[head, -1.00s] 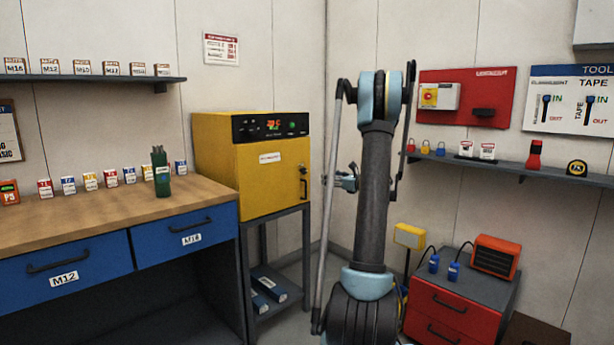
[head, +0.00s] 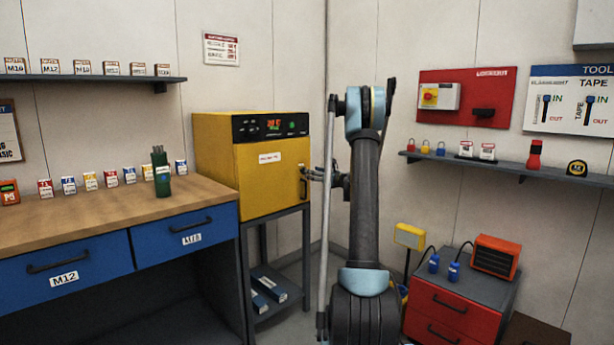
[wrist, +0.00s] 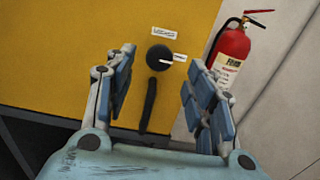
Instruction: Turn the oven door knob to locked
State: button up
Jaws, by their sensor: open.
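The yellow oven (head: 265,170) stands on a dark stand right of the workbench. In the wrist view its door (wrist: 60,55) fills the left side. The round black knob (wrist: 159,58) has a pale pointer mark aimed right, toward a small white label (wrist: 180,57). Another white label (wrist: 164,33) sits above the knob. A dark vertical handle (wrist: 148,105) is below it. My gripper (wrist: 155,70) is open, with its fingers either side of the knob and apart from it. In the head view my gripper (head: 310,173) is at the oven's right edge and hides the knob.
A red fire extinguisher (wrist: 230,55) stands by the wall just right of the oven in the wrist view. The workbench (head: 110,210) is left of the oven. A red drawer cabinet (head: 455,305) stands at the right.

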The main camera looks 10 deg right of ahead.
jog(key=shift+x, duration=2.4)
jog(key=shift+c, duration=0.6)
jog(key=c, duration=0.9)
